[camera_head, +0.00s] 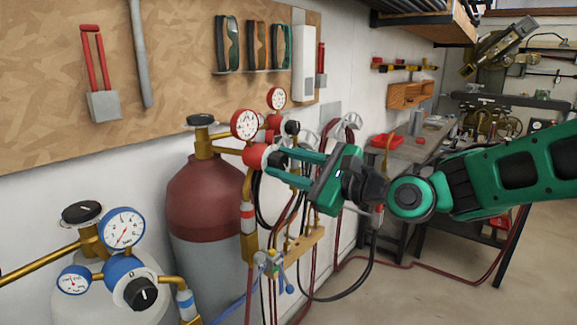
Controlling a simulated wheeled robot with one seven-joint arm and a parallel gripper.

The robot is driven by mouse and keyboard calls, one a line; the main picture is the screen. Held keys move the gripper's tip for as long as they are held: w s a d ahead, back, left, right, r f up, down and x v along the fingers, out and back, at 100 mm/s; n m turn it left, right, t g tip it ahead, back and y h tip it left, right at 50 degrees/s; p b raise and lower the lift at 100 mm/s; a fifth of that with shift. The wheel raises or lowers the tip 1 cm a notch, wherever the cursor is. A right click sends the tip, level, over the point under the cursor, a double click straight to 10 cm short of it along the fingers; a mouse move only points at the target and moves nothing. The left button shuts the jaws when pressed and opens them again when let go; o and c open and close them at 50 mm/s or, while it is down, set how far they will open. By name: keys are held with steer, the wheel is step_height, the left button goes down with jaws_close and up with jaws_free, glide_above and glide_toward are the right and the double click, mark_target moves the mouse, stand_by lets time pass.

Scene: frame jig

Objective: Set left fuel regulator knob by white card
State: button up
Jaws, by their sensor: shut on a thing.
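The left fuel regulator is the nearer red one (254,155), on the red-topped cylinder, with a red-rimmed gauge (245,125) above it. My gripper (274,161) reaches in from the right, its two green fingers at the right side of the red body. It is shut on the dark knob (278,160), which shows only partly between the fingers. The knob's marking and exact angle cannot be read. A white panel (304,63) hangs at the right end of the pegboard. It may be the white card; no writing on it can be read.
A second red regulator with a gauge (277,98) and black knob (292,127) stands close behind my fingers. A blue regulator (122,268) is at the lower left. Hoses hang below my gripper. A workbench (415,150) stands behind my arm. The floor at lower right is clear.

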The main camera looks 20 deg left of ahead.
steer(key=shift+w+d+f+m, duration=0.1)
steer(key=shift+w+m, duration=0.05)
steer(key=shift+m, duration=0.4)
steer(key=shift+w+d+f+m, duration=0.1)
steer(key=shift+m, duration=0.45)
steer(key=shift+f, duration=0.1)
steer(key=o, duration=1)
steer(key=shift+a, duration=0.1)
steer(key=shift+o, duration=0.2)
steer(key=shift+s, duration=0.1)
steer(key=v, duration=1)
steer(key=shift+d, duration=0.35)
